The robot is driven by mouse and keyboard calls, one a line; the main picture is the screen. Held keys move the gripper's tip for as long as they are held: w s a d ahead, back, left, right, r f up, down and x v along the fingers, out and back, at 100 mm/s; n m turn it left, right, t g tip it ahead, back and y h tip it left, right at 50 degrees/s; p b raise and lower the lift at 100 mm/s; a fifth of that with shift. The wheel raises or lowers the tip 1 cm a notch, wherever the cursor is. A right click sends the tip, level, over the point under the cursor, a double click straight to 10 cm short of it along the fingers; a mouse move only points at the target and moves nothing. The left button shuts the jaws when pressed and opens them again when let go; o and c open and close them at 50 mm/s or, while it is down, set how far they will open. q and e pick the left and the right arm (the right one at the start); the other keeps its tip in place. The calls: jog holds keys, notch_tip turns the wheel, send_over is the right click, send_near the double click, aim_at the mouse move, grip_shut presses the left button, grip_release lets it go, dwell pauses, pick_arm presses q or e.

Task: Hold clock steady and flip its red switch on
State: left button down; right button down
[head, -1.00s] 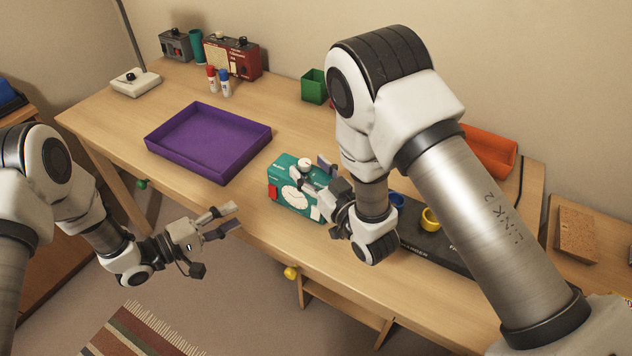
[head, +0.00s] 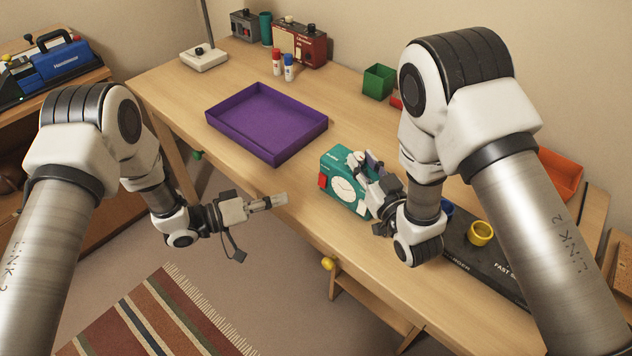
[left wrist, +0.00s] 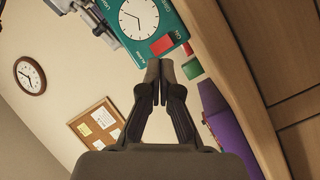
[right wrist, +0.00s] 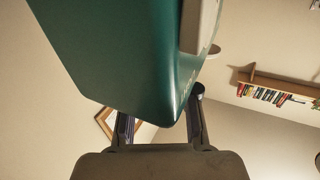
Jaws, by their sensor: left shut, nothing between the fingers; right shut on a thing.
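The teal clock (head: 342,188) with a white dial stands near the table's front edge. Its red switch (head: 323,181) is at the dial's left; it also shows in the left wrist view (left wrist: 162,45), where I cannot tell its setting. My right gripper (head: 367,165) is shut on the clock's right part; in the right wrist view the teal body (right wrist: 110,50) sits between its fingers (right wrist: 160,115). My left gripper (head: 284,199) is shut and empty, left of the clock and in front of the table edge. Its fingertips (left wrist: 157,72) point toward the switch, apparently apart from it.
A purple tray (head: 232,132) lies behind and left of the clock. A green box (head: 379,82) and an orange bin (head: 561,174) stand farther back. A dark board with a yellow cup (head: 481,233) is at right. Bare tabletop lies between tray and clock.

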pick_arm(q)
jog(key=w+a+m+g, duration=0.1)
jog(key=a+m+g, duration=0.2)
jog(key=m, duration=1.3)
jog(key=a+m+g+h, duration=0.1)
jog(key=a+m+g, duration=0.2)
jog(key=m, duration=1.3)
jog(key=shift+w, duration=0.4)
